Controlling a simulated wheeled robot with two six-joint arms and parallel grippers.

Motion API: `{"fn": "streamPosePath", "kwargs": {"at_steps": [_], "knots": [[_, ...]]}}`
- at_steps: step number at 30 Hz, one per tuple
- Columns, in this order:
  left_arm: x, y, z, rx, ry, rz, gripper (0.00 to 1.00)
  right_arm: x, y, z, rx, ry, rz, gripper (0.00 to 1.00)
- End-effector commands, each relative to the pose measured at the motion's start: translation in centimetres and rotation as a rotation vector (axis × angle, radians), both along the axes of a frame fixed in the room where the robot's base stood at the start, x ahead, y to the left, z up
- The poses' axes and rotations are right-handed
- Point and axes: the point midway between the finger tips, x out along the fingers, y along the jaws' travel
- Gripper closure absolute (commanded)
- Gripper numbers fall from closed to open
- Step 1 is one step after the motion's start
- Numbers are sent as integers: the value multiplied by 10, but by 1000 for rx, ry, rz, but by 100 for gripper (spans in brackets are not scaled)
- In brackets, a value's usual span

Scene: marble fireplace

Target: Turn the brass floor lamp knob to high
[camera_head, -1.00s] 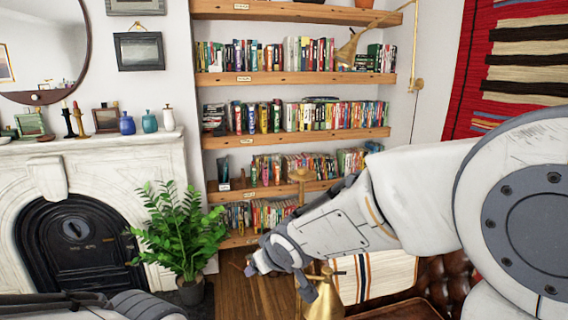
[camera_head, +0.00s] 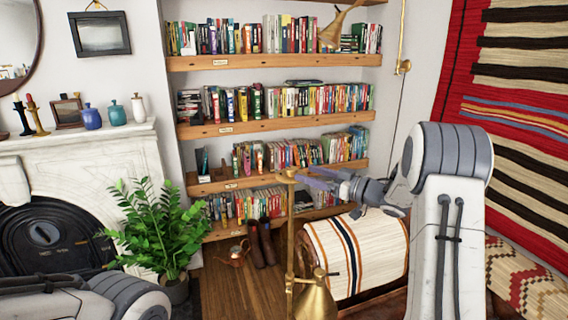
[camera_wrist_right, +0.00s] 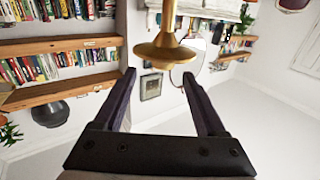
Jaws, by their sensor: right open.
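The brass floor lamp stands in the lower middle of the head view, with a thin upright pole (camera_head: 290,235) and a cone shade (camera_head: 314,298). A small brass fitting (camera_head: 320,272) sits above the shade; I cannot tell whether it is the knob. My right gripper (camera_head: 304,176) is open, its dark fingers pointing left at the brass cap (camera_head: 287,177) on the pole top. In the right wrist view, a round brass disc with a stem (camera_wrist_right: 165,52) shows just beyond and between the fingertips (camera_wrist_right: 159,77). Contact is not clear. My left gripper is out of the head view.
Bookshelves (camera_head: 275,125) fill the back wall. A potted plant (camera_head: 160,230) stands by the white fireplace (camera_head: 110,160) at left. Brown boots (camera_head: 262,245) and a copper kettle (camera_head: 236,254) are on the floor.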

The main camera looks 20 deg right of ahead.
Motion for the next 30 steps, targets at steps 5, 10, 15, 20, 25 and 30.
{"fn": "streamPosePath", "kwargs": {"at_steps": [5,10,15,20,25,30], "knots": [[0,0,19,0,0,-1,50,29,29,4,0,0,12,26],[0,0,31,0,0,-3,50,52,47,4,-1,0,11,26],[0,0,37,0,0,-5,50,66,56,2,-2,-1,8,26],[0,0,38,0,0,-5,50,69,57,1,-2,-1,5,26],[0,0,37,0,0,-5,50,69,56,1,-2,-1,3,26],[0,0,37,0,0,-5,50,69,55,1,-2,-1,3,84]]}}
